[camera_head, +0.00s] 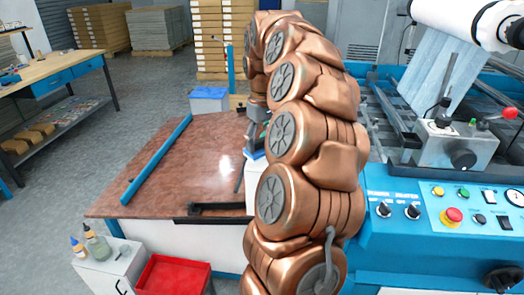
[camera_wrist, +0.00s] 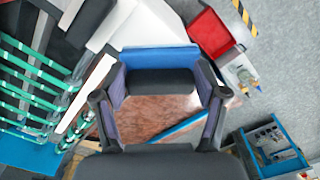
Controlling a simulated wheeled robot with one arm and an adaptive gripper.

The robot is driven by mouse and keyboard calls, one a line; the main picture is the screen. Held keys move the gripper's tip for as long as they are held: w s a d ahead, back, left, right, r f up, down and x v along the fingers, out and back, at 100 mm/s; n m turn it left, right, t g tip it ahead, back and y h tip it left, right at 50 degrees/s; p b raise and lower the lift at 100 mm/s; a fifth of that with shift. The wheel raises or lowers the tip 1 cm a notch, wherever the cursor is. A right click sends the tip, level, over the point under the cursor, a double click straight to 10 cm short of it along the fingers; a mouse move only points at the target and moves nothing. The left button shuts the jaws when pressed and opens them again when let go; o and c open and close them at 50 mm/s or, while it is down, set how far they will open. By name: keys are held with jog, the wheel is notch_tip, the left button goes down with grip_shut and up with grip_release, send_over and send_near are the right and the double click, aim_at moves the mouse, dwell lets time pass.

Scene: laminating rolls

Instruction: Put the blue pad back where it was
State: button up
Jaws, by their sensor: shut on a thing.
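The blue pad (camera_wrist: 160,57) spans the gap between my fingertips in the wrist view, with a dark part along its near side. My gripper (camera_wrist: 161,82) is shut on it, one finger at each end. In the head view, the pad (camera_head: 254,154) shows as a small blue edge just below my gripper (camera_head: 257,138), over the right part of the reddish-brown tabletop (camera_head: 190,160). My copper arm hides much of both there. I cannot tell how high the pad is above what lies beneath it.
A red tray (camera_head: 173,275) and bottles (camera_head: 96,244) on a white cabinet are in front. The laminating machine's control panel (camera_head: 445,215) is at the right.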

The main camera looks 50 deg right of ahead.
aim_at(263, 149)
jog(key=shift+f+p, duration=0.3)
jog(key=shift+f, duration=1.5)
jog(key=shift+f, duration=0.1)
jog(key=o, duration=1.1)
jog(key=shift+r, duration=0.2)
notch_tip(263, 149, up, 9)
jog(key=shift+f+b, duration=0.1)
jog(key=shift+b, duration=0.65)
jog(key=shift+r+p, duration=0.35)
jog(key=shift+r, duration=1.2)
